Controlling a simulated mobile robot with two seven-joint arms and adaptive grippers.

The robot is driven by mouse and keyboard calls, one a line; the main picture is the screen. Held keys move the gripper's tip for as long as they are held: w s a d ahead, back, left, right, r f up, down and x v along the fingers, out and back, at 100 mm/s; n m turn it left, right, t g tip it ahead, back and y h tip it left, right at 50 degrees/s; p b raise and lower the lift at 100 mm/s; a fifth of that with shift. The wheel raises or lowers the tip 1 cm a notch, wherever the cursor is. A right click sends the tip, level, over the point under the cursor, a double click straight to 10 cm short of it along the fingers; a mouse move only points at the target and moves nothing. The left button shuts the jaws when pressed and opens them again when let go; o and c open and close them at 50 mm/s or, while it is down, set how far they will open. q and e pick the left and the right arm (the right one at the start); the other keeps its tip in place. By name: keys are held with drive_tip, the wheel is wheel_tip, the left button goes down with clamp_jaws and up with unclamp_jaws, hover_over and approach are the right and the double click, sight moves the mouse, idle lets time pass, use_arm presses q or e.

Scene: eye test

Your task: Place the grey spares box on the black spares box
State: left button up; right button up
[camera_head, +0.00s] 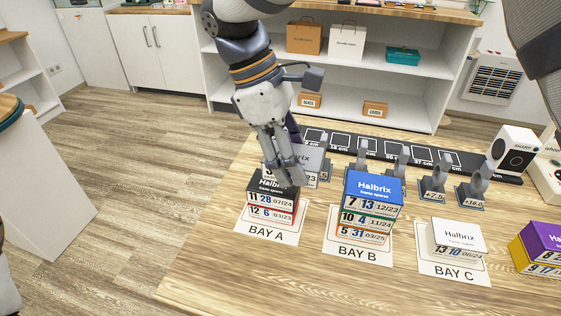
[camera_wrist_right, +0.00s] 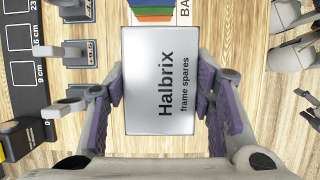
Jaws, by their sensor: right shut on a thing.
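The grey spares box (camera_wrist_right: 163,80), labelled Halbrix frame spares, lies between the purple-padded fingers of my right gripper (camera_wrist_right: 167,105) in the right wrist view. In the head view the right gripper (camera_head: 287,160) points down, and the grey box (camera_head: 312,158) shows partly behind its near finger. The black spares box (camera_head: 262,187) tops the stack on the BAY A card, above a red box (camera_head: 272,213). The held box appears just behind and right of the black box; its height over the table is hard to tell. The finger hides part of both. My left gripper is not in view.
A blue-topped stack (camera_head: 374,187) stands close by on BAY B. A white box (camera_head: 456,237) is on BAY C, and a purple box (camera_head: 543,238) is at the right edge. A black ruler strip (camera_head: 375,149) and several grey stands (camera_head: 433,187) lie behind. The table's front left is clear.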

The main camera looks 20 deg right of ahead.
drive_tip(key=shift+w+f, duration=0.3)
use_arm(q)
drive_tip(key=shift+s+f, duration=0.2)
use_arm(e)
drive_tip(key=shift+w+f, duration=0.2)
drive_tip(key=shift+f, duration=0.7)
drive_tip(key=shift+w+f, duration=0.2)
drive_tip(key=shift+f, duration=0.65)
drive_tip(key=shift+f, duration=0.15)
drive_tip(key=o, duration=1.2)
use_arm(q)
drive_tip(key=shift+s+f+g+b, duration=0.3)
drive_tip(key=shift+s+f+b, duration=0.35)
use_arm(e)
drive_tip(key=v, duration=1.2)
drive_tip(key=shift+s, duration=0.1)
